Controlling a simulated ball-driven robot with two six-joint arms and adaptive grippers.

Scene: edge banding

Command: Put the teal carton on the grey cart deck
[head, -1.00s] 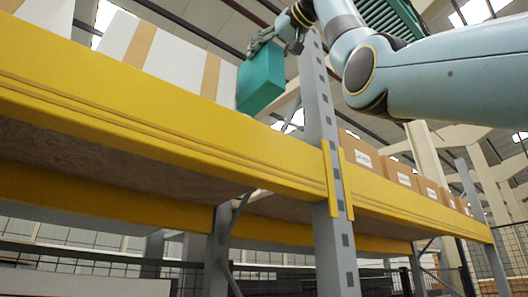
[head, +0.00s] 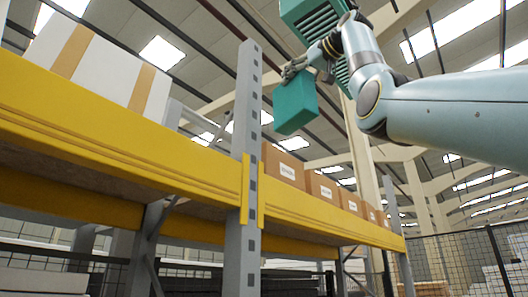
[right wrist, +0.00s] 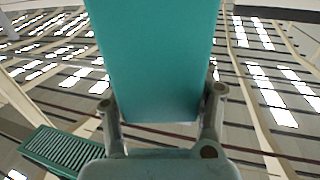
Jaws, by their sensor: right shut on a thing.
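The teal carton (head: 295,106) is in the air in the head view, in front of the rack and to the right of its grey upright. My right gripper (head: 298,70) is shut on the carton near its top. In the right wrist view the teal carton (right wrist: 155,60) fills the upper middle, between the two fingers of my right gripper (right wrist: 162,112). My left gripper is in neither view. The grey cart deck is not in view.
The rack's yellow beam (head: 110,125) and grey upright (head: 246,140) stand close by. A white box with tan tape (head: 95,62) and several brown cartons (head: 283,165) sit on the shelf. A wire mesh fence (head: 470,262) stands at the right.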

